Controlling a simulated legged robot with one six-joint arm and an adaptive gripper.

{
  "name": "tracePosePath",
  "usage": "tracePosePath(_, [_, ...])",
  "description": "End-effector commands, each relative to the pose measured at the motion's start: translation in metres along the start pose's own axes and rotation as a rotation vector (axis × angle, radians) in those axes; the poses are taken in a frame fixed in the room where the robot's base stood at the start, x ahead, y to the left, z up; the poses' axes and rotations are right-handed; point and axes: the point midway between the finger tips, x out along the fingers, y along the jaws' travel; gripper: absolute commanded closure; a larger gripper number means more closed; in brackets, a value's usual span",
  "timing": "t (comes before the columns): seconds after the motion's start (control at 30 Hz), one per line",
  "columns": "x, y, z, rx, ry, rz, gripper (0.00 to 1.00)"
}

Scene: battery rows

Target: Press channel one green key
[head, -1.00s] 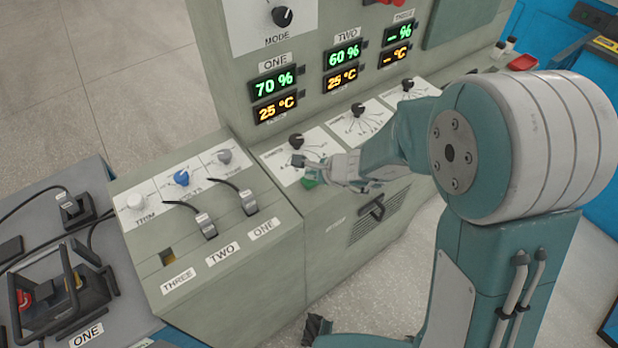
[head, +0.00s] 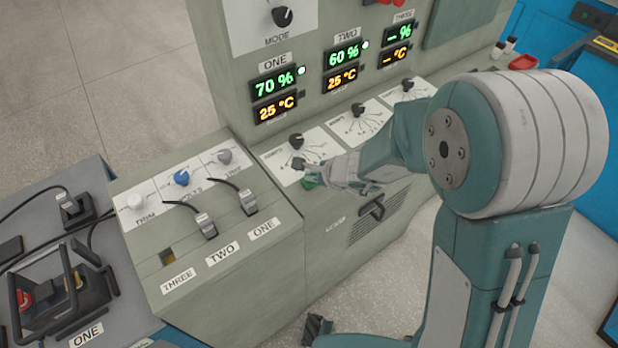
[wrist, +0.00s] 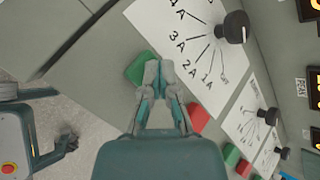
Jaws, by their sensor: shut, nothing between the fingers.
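The channel one green key (head: 309,183) shows just below my gripper (head: 298,164) in the head view, mostly hidden by it. In the wrist view the green key (wrist: 139,68) lies left of and partly behind the shut fingertips (wrist: 159,72). My gripper is shut and empty. Its tips are at the key's right edge in that view; I cannot tell whether they touch it. The channel one dial (head: 296,140) sits on the white scale plate above the key. The ONE display (head: 274,82) reads 70 % and 25 °C.
A red key (wrist: 198,117) lies right of the fingers in the wrist view, with more red and green keys further along. The TWO dial (head: 358,109) is to the right.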

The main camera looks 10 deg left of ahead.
Motion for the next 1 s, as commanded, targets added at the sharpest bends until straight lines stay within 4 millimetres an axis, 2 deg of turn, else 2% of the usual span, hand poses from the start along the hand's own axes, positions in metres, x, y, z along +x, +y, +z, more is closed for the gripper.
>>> tracePosePath(1.0, [-0.013, -0.01, 0.01, -0.001, 0.0, -0.001, 1.0])
